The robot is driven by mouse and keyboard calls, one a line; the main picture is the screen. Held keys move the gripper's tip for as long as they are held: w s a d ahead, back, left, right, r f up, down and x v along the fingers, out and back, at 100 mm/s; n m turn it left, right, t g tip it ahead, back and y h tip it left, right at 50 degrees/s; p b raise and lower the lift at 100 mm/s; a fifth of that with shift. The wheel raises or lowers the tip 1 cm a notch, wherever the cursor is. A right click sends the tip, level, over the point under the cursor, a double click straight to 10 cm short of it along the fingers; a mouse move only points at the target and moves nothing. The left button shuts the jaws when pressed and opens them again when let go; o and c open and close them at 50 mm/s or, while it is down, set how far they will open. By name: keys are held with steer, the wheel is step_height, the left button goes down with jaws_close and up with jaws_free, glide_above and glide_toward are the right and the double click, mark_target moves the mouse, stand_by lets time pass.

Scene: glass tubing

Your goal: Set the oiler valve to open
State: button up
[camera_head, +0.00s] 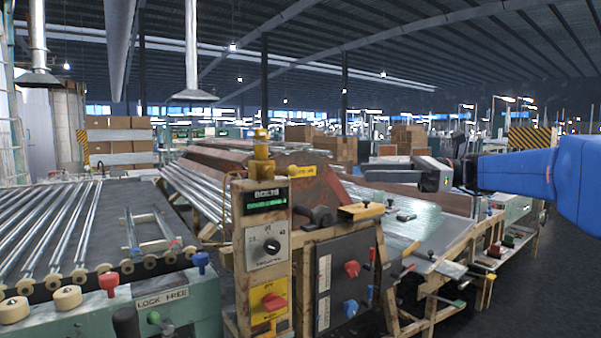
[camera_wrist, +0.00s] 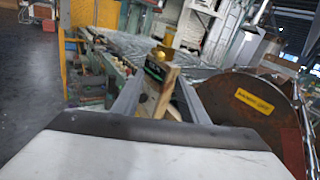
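A brass-yellow fitting, apparently the oiler (camera_head: 261,146), stands on top of the wooden control post (camera_head: 240,215). It also shows in the wrist view (camera_wrist: 166,52), beyond my fingertips. Its valve lever and setting are too small to make out. My gripper (camera_head: 372,168) is right of the post in the head view, pointing left, apart from the oiler. In the wrist view my gripper (camera_wrist: 160,84) has its two fingers spread with a gap between them. The post's top shows through this gap, and nothing is visibly held.
The post carries a green display (camera_head: 265,200), a dial (camera_head: 271,246) and a red switch (camera_head: 274,301). A dark panel (camera_head: 345,275) with red and blue knobs stands beside it. A rusty round guard (camera_wrist: 255,105) is close on the right in the wrist view. Glass tubes (camera_head: 45,230) lie left.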

mark_target(281, 171)
steer(key=w+a, duration=0.1)
steer(key=a, duration=1.6)
steer(key=shift+a, duration=0.15)
steer(key=shift+w+r, duration=0.1)
jaws_close()
